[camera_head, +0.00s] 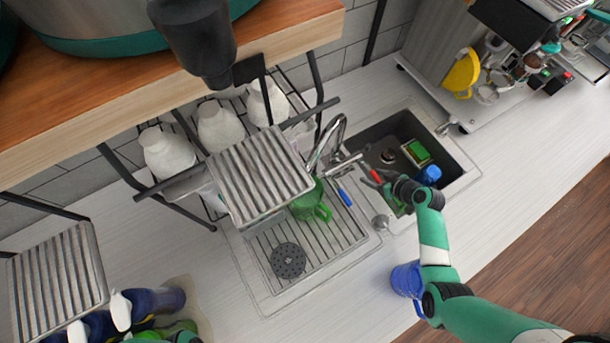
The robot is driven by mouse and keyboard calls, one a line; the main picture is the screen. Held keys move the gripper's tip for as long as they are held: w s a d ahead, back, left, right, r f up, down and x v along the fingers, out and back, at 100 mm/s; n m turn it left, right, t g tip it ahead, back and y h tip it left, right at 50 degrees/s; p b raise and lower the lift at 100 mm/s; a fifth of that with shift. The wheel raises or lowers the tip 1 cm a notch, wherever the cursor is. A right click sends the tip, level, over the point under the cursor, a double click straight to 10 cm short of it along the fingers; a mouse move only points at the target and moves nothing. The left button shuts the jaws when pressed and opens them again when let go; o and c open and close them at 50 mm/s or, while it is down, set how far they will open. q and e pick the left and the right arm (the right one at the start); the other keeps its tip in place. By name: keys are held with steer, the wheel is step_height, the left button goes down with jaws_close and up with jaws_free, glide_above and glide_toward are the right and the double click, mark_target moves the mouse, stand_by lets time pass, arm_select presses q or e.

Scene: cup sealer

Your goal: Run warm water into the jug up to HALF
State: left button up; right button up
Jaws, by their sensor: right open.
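A green jug (310,204) with a handle stands on the ribbed drainboard, partly hidden by a grey ribbed shelf panel. Its inside and fill marks cannot be read. I cannot make out any water stream. A red lever (376,176) and a blue lever (344,196) sit near the tap base. My right gripper (375,187) is open and close beside the red lever; whether it touches cannot be told. My left gripper does not show.
The sink basin (375,130) holds a green and yellow sponge (417,152) and a blue object (429,174). A blue mug (405,279) stands near my right forearm. The ribbed panel (261,177) overhangs the drainboard (340,243). White counter is free at lower middle.

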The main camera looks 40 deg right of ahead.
step_height(320, 180, up, 8)
steer(key=p, duration=0.7)
steer(key=shift+d+r+p, duration=0.1)
steer(key=shift+r+p, duration=0.05)
steer(key=shift+p, duration=0.25)
